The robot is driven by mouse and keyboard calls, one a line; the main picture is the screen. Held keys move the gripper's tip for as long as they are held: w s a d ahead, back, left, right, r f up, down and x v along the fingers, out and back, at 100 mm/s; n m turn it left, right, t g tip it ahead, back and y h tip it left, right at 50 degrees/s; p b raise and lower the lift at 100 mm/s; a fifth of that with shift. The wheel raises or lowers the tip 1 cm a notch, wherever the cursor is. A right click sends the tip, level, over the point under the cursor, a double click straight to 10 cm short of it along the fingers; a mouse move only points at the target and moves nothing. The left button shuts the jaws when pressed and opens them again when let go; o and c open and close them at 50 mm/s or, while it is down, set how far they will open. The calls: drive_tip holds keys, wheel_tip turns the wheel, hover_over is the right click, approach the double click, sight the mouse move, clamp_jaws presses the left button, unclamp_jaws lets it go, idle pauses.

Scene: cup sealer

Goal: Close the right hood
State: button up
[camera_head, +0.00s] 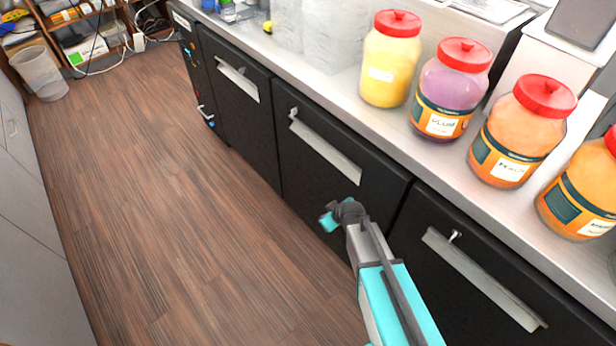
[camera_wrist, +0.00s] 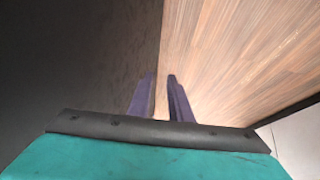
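No hood that I can identify shows in either view. My gripper (camera_head: 330,217) hangs low in front of the black cabinet doors, below the counter edge, in the head view. In the wrist view, the two dark purple fingers of my gripper (camera_wrist: 162,80) stand a little apart with nothing between them. Past them lie a dark cabinet face and the wooden floor.
Large jars with red lids, such as a yellow jar (camera_head: 390,62) and a purple jar (camera_head: 447,92), line the counter (camera_head: 340,85). White box-like units (camera_head: 545,50) stand behind them. Black cabinets (camera_head: 325,150) have protruding metal handles. The wooden floor (camera_head: 150,180) is clear.

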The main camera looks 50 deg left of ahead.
drive_tip(key=d+f+m+g+h+b, duration=0.15)
drive_tip(key=d+f, duration=0.35)
drive_tip(key=d, duration=0.5)
drive_tip(key=s+d+f+m+h, duration=0.1)
drive_tip(key=d+f+m+h, duration=0.3)
drive_tip(key=d, duration=0.6)
drive_tip(key=d+f+m+y+b, duration=0.1)
drive_tip(key=d+f+m, duration=0.1)
drive_tip(key=d+f, duration=0.6)
drive_tip(key=s+d+r+m+g+p, duration=0.2)
drive_tip(key=s+d+r+m, duration=0.1)
drive_tip(key=d, duration=0.7)
drive_tip(key=s+d+r+m+g+h+p, duration=0.1)
drive_tip(key=s+d+r+m+g+p, duration=0.1)
drive_tip(key=d, duration=0.9)
drive_tip(key=s+d+r+m+g+p, duration=0.1)
drive_tip(key=s+d+r+m, duration=0.4)
drive_tip(key=d, duration=0.5)
drive_tip(key=s+g, duration=0.1)
drive_tip(key=s, duration=0.1)
drive_tip(key=shift+s+d+r+p, duration=0.3)
drive_tip(key=shift+p, duration=0.1)
drive_tip(key=shift+h, duration=0.25)
